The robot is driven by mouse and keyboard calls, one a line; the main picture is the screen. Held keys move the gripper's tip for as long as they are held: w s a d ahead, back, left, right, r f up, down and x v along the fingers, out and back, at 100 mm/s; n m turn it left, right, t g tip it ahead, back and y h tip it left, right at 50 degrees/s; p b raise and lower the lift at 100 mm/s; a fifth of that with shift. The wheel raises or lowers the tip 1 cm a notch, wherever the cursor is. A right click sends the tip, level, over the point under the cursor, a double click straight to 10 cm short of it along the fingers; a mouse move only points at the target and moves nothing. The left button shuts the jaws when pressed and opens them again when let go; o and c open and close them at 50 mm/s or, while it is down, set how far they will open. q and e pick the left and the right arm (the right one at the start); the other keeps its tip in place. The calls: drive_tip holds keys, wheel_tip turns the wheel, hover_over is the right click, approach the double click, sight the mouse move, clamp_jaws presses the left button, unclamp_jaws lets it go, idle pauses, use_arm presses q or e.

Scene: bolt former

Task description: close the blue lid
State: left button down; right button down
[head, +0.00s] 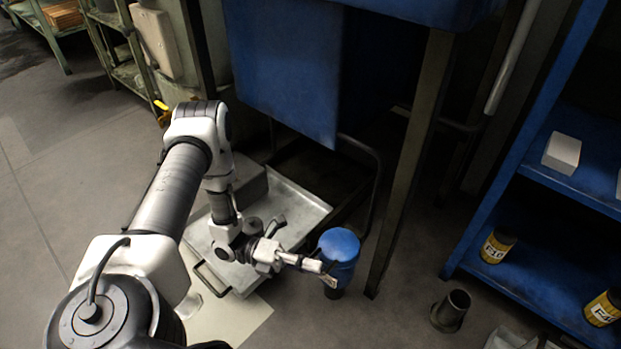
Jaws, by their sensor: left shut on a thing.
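A small blue round-topped canister (341,246) with a pale label and a dark lower end is in the lower middle of the head view. My left gripper (313,266) reaches it from the left and is shut on its side. I cannot tell whether its blue top is a separate lid or whether it touches the floor. A large blue panel (285,75) of the machine hangs above and behind; no hinge or handle shows on it. My right gripper is not in view.
A metal tray (304,205) lies under my left arm. A dark table-like leg (408,165) stands just right of the canister. A dark open cylinder (451,311) is on the floor. A blue shelf (540,262) with yellow-labelled cans (497,247) stands at right.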

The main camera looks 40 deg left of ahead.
use_arm(q)
drive_tip(key=shift+w+f, duration=0.15)
drive_tip(key=shift+f, duration=0.15)
drive_tip(key=c, duration=1.2)
unclamp_jaws()
drive_tip(key=shift+w+f, duration=0.1)
drive_tip(key=shift+c, duration=0.2)
drive_tip(key=shift+a, duration=0.1)
drive_tip(key=r+v, duration=0.1)
drive_tip(key=v, duration=1)
drive_tip(key=shift+s+a+f, duration=0.25)
drive_tip(key=shift+a+f, duration=0.1)
drive_tip(key=shift+f, duration=0.1)
